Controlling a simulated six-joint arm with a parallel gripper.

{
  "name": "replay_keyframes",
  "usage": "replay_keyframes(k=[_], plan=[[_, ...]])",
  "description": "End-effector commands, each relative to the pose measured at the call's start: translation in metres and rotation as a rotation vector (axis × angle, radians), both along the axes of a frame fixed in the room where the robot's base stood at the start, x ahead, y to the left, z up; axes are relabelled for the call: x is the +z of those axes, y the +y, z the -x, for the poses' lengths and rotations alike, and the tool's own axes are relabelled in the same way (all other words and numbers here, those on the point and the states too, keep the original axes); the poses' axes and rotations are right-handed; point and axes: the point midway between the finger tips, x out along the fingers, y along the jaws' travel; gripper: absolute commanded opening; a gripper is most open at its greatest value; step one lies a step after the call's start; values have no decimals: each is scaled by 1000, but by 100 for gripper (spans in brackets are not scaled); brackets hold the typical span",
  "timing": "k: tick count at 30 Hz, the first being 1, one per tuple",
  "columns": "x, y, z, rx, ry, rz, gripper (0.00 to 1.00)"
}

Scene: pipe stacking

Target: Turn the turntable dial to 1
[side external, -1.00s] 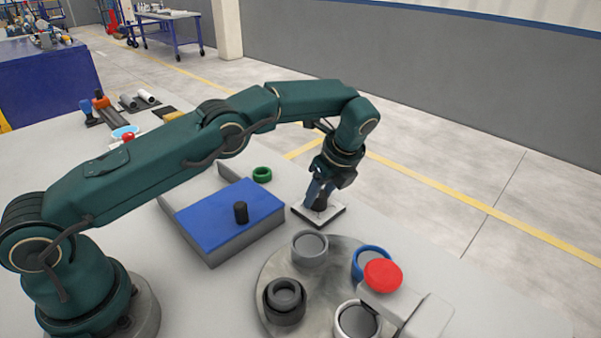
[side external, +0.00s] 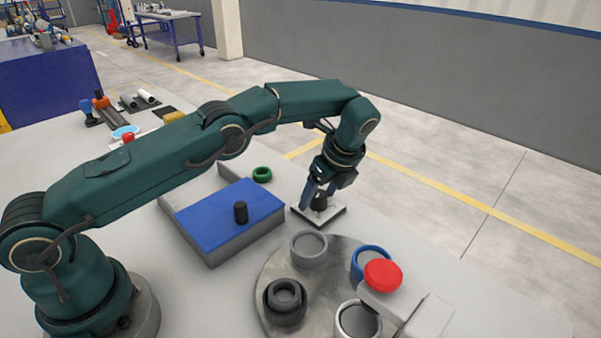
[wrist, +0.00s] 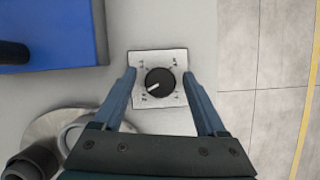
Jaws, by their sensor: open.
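The dial is a black round knob (wrist: 160,82) with a white pointer line on a square white plate (wrist: 171,117). In the wrist view the pointer aims to the left and slightly down; the small marks around it are too blurred to read. My gripper (wrist: 160,88) is open, with one blue finger on each side of the knob, apart from it. In the side view my gripper (side external: 316,201) is low over the plate (side external: 333,215), and the knob (side external: 320,202) shows between the fingers. The turntable (side external: 262,270) is a round grey disc in front, holding several ring-shaped holders.
A red button (side external: 383,275) on a grey housing stands at the turntable's right side. A blue-topped block (side external: 215,220) with a black cylinder (side external: 241,212) is left of the dial, and a green ring (side external: 262,174) lies behind it. Floor lies beyond the table edge.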

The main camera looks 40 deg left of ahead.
Motion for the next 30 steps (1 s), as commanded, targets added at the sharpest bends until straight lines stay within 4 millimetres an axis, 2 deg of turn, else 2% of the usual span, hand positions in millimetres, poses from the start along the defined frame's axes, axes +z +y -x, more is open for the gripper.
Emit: replay_keyframes(k=[7,14,23,30], plan=[[1,0,1,-68,1,0,74],[1,0,1,-209,1,0,74],[1,1,1,-462,0,-1,74],[0,2,2,-729,0,0,74]])
